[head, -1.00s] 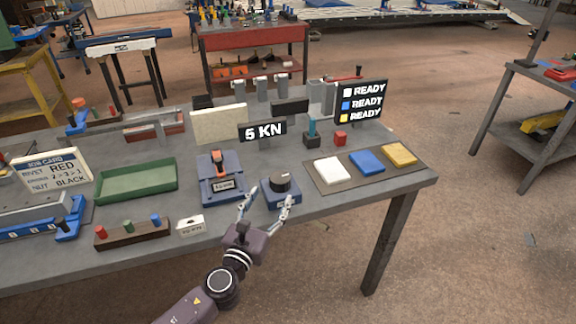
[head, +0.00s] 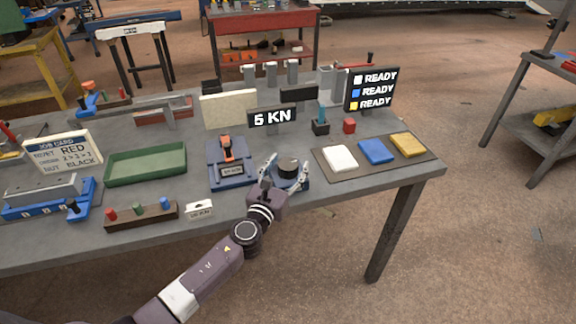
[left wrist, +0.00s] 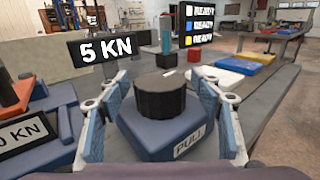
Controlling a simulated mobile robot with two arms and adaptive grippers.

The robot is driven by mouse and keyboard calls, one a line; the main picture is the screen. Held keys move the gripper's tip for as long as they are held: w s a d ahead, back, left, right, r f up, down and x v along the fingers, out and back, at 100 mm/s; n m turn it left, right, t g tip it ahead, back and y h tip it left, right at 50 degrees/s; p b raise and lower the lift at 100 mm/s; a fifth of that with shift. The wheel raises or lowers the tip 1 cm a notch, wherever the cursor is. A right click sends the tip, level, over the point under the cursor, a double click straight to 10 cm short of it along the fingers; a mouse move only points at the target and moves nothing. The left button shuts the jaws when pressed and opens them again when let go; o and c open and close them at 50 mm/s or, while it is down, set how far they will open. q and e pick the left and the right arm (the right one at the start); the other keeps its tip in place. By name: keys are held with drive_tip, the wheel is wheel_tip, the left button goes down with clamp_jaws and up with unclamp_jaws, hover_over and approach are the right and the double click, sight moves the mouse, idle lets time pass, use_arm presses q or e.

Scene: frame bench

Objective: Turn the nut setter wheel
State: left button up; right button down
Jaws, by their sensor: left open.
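The nut setter wheel is a black round knob (head: 288,166) on a blue base (head: 293,184) near the front edge of the bench. In the left wrist view the black knob (left wrist: 160,94) stands upright in the middle, and the base bears a "PULL" label (left wrist: 188,142). My left gripper (head: 285,170) is open, with one finger on each side of the knob. In the left wrist view both fingers stand apart from the knob, with gaps showing. A sign behind it reads "5 KN" (head: 272,117). My right gripper is not in view.
A blue device with an orange handle (head: 228,148) stands close left of the knob. White, blue and yellow pads lie on a dark mat (head: 322,164) to the right. A READY board (head: 372,90), green tray (head: 146,164) and job card (head: 62,150) stand around.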

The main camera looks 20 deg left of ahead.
use_arm(q)
drive_tip(key=c, duration=1.2)
drive_tip(key=shift+o, duration=0.2)
drive_tip(key=shift+a+f+m+h+b, duration=0.1)
drive_tip(key=shift+m+h+b, duration=0.6)
drive_tip(key=shift+h, duration=0.4)
drive_tip(key=m+g+h+b, duration=0.1)
drive_tip(key=m+h+b, duration=0.1)
drive_tip(key=h+b, duration=0.1)
drive_tip(key=shift+w+f+b, duration=0.1)
drive_tip(key=shift+f+b, duration=0.05)
drive_tip(key=shift+b, duration=0.2)
drive_tip(key=shift+r+m+g+h+b, duration=0.3)
drive_tip(key=shift+m+h+b, duration=0.2)
drive_tip(key=shift+h, duration=0.2)
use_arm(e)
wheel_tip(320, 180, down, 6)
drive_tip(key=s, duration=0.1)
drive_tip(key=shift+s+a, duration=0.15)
use_arm(q)
drive_tip(key=o, duration=1.2)
drive_tip(key=shift+c, duration=0.2)
